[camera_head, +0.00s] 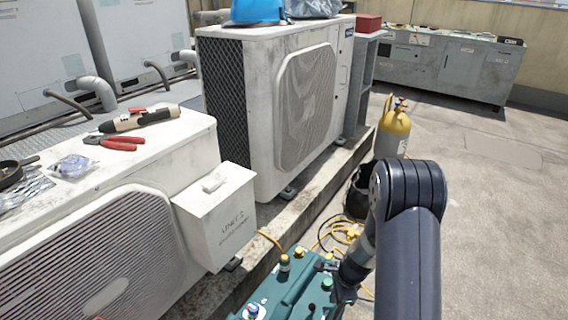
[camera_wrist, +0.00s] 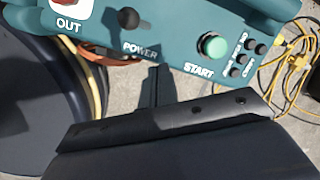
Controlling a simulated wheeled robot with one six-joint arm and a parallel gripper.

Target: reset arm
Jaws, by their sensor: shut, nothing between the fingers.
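My arm (camera_head: 408,230) rises at the lower right of the head view and bends down over a teal machine (camera_head: 290,292). The end of the arm is largely hidden behind its own links there. In the wrist view, my gripper (camera_wrist: 165,92) is a dark, narrow shape in front of the teal panel, shut and empty. The panel carries a green START button (camera_wrist: 212,45), a black POWER knob (camera_wrist: 129,17) and a red switch above the word OUT. I cannot tell whether the gripper touches the panel.
Yellow hose (camera_head: 345,234) lies beside the machine, near a yellow gas cylinder (camera_head: 393,130). Condenser units (camera_head: 268,105) stand to the left, one with red-handled pliers (camera_head: 115,142) on top. Open roof floor (camera_head: 500,220) lies to the right. A grey cabinet (camera_head: 440,62) stands behind.

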